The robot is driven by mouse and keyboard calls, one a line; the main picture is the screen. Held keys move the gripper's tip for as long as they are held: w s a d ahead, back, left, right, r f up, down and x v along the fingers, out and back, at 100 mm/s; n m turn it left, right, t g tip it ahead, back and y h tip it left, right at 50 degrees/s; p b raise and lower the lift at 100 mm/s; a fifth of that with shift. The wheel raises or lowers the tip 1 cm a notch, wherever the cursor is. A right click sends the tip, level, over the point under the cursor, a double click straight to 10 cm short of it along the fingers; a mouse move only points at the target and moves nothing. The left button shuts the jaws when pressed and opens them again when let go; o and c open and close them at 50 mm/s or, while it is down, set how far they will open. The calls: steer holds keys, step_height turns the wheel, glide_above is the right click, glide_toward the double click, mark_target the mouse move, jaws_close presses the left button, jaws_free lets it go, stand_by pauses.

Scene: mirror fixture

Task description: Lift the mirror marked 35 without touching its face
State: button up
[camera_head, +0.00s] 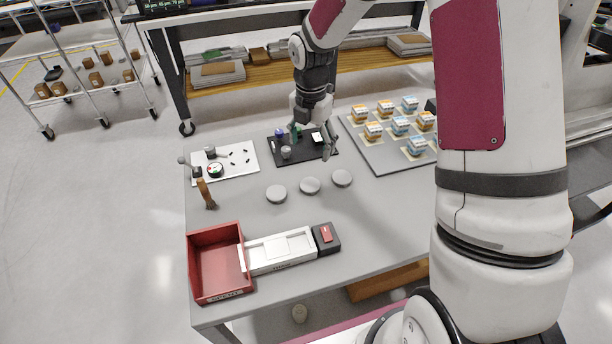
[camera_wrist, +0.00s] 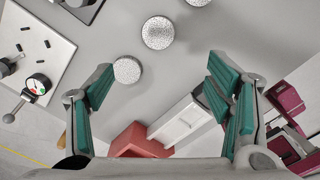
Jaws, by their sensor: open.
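Three round grey discs lie in a row on the table: a left one (camera_head: 276,194), a middle one (camera_head: 310,186) and a right one (camera_head: 342,177). In the wrist view I see a near disc (camera_wrist: 127,70), a second (camera_wrist: 157,33) and part of a third (camera_wrist: 198,2). No number 35 is legible, and I cannot tell which thing is the marked mirror. My gripper (camera_head: 313,140) is open over the dark tray (camera_head: 282,157), behind the discs. Its spread teal-padded fingers (camera_wrist: 160,85) show in the wrist view, with nothing held between them.
A white board (camera_head: 240,164) with a dial and small parts lies left; a brush (camera_head: 206,193) is in front of it. A red bin (camera_head: 219,262), white fixture (camera_head: 281,251) and dark box (camera_head: 327,238) line the front. Several labelled boxes stand on a grey tray (camera_head: 375,155) at right.

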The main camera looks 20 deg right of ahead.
glide_above(310, 184)
steer(key=shift+n, duration=0.4)
steer(key=f, duration=0.8)
steer(key=shift+s+a+f+p, duration=0.2)
steer(key=shift+f+p, duration=0.1)
steer(key=shift+f, duration=0.1)
steer(key=shift+w+d+f+p, duration=0.1)
steer(key=shift+f+p, duration=0.2)
steer(key=shift+f, duration=1.25)
steer(key=shift+d+f+p, duration=0.1)
steer(key=shift+f+p, duration=0.15)
steer(key=shift+f, duration=1.3)
steer(key=c, duration=1.3)
